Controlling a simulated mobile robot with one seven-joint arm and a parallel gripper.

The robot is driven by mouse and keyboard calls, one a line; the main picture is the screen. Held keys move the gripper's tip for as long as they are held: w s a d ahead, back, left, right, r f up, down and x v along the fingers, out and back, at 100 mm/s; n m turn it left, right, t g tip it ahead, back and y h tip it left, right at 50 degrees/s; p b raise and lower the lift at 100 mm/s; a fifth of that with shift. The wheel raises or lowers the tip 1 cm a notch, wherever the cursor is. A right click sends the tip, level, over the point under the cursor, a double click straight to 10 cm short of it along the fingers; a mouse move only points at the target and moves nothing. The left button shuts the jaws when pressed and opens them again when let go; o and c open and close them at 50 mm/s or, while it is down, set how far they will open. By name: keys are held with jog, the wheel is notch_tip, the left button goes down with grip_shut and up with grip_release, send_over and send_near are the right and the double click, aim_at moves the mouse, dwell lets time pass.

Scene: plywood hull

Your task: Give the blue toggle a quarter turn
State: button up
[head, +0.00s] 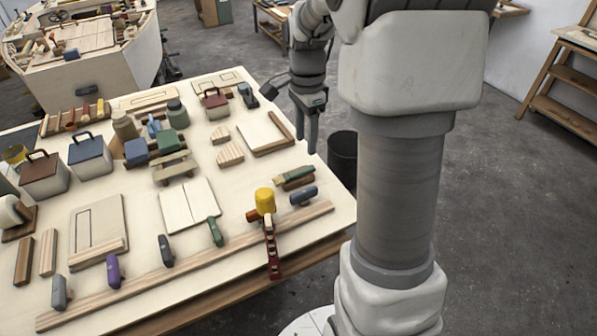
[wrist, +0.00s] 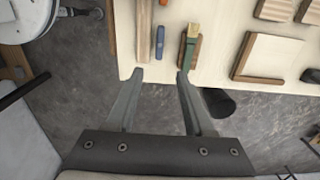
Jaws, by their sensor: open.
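A blue, rounded bar-shaped piece, which looks like the blue toggle (head: 303,195), is on the pale tabletop near its right edge. In the wrist view the blue toggle (wrist: 160,42) stands lengthwise up the picture, beyond my fingertips and between their lines. My gripper (head: 304,137) is over the right side of the table in the head view, pointing down. In the wrist view my gripper (wrist: 160,72) is open and empty, its fingertips near the table edge in the picture. Its exact height above the table cannot be told.
A green brush on a wooden block (head: 295,178) is close beside the toggle. A yellow-headed mallet (head: 265,202) and a long wooden strip (head: 190,262) are near it. A dark bin (head: 343,155) stands on the floor beyond the right edge.

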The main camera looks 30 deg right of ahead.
aim_at(304, 191)
notch_tip(304, 191, down, 17)
jog(key=shift+a+r, duration=0.1)
dwell(0.3)
grip_shut()
dwell(0.3)
